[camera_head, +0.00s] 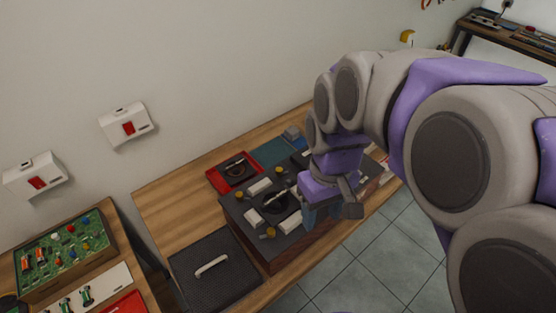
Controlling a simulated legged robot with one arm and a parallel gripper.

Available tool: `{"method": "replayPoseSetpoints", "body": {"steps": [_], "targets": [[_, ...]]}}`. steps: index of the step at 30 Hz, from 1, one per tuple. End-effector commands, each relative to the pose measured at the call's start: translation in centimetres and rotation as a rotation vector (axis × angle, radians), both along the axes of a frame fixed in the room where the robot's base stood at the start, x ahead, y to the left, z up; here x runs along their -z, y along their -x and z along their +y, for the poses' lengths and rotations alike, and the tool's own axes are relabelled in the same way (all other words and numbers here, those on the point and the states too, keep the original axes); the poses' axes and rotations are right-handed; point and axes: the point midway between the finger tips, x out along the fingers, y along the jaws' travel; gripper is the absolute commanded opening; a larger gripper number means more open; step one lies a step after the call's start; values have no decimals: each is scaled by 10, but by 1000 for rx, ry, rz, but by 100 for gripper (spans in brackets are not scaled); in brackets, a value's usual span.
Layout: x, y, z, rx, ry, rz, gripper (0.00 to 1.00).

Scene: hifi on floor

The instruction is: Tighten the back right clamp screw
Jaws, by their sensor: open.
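A dark unit with wooden sides (245,221) sits on the wooden bench. Its top carries a round dark part (271,201), pale blocks (260,187) and small yellow clamp screws. One yellow screw (280,171) is on its far edge, one (251,196) on its left side and one (269,233) on its near side. My gripper (331,208) is over the right part of the unit, with its jaws open and nothing seen between them. It and my arm hide the unit's right side, so I cannot tell whether another screw is there or whether the gripper touches anything.
A red tray (232,171) and a teal mat (275,153) lie behind the unit. A dark ribbed panel with a pale handle (212,265) lies to its left. A circuit board box (65,250) stands on another bench. Bare bench (170,215) is at left; tiled floor (360,270) is in front.

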Motion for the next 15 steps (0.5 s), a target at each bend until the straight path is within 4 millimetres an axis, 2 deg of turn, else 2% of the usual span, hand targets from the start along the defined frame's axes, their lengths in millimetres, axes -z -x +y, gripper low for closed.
{"method": "replayPoseSetpoints", "body": {"steps": [1,3,9,15], "targets": [[0,-20,5,-39,-8,-4,53],[-3,-46,10,-90,-20,-14,53],[-1,-116,25,-228,-45,-37,53],[10,-184,37,-343,-61,-64,53]]}}
